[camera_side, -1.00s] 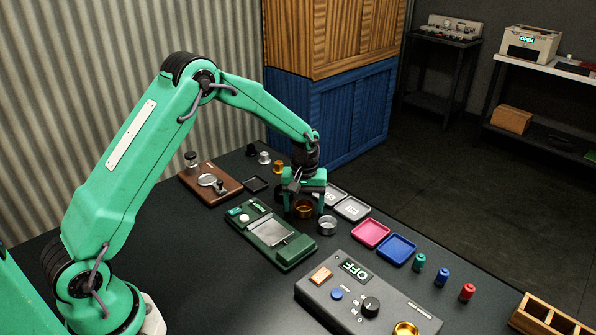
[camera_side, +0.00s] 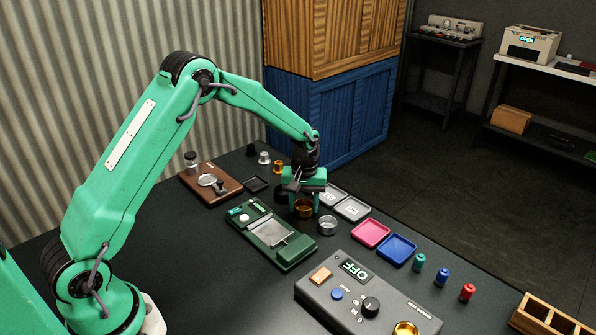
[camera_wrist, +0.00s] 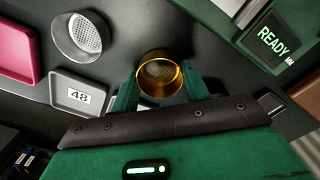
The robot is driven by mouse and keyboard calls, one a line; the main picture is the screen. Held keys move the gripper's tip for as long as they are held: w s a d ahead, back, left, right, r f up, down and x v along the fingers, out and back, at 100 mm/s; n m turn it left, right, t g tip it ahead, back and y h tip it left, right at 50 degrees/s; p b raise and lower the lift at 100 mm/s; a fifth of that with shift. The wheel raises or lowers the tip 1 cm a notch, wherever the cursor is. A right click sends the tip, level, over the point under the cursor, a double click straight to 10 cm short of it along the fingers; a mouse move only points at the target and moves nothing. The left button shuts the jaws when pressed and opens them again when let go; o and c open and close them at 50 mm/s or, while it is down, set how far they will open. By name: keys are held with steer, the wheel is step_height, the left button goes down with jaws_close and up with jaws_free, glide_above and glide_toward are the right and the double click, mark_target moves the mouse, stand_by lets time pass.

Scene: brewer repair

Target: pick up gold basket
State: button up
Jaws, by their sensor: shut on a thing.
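The gold basket (camera_side: 304,209) is a small round cup between the fingers of my gripper (camera_side: 303,200) in the side view. In the wrist view the gold basket (camera_wrist: 160,75) shows its perforated inside, with one green finger of my gripper (camera_wrist: 158,90) on each side. My gripper is shut on it. The basket is low, at or close to the dark table; I cannot tell whether it touches.
A silver basket (camera_side: 327,225) stands close beside, at the right. The green scale (camera_side: 272,235) lies to the left, its screen reading READY in the wrist view (camera_wrist: 272,38). Grey numbered trays (camera_side: 352,208) lie behind. A grey control box (camera_side: 368,292) stands in front.

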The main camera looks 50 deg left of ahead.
steer(key=shift+r, duration=0.65)
steer(key=r, duration=0.1)
steer(key=d+r, duration=0.1)
steer(key=r, duration=0.1)
steer(key=shift+s+r, duration=0.1)
steer(key=shift+s, duration=0.05)
steer(key=s+d+r, duration=0.5)
steer(key=d+r, duration=0.1)
steer(key=d, duration=0.3)
steer(key=shift+d+r, duration=0.15)
steer(key=shift+d, duration=0.05)
steer(key=shift+a, duration=0.1)
steer(key=s+a+f, duration=0.1)
steer(key=s+a, duration=0.1)
steer(key=a, duration=0.1)
steer(key=s+a+f, duration=0.1)
steer(key=s+a, duration=0.1)
steer(key=a, duration=0.1)
steer(key=s+a+f, duration=0.1)
steer(key=s+a, duration=0.1)
steer(key=shift+a+f, duration=0.3)
steer(key=shift+a, duration=0.1)
steer(key=shift+s+a+f, duration=0.2)
steer(key=shift+s+a, duration=0.2)
steer(key=shift+s, duration=0.05)
steer(key=shift+f, duration=0.2)
steer(key=shift+f, duration=1.95)
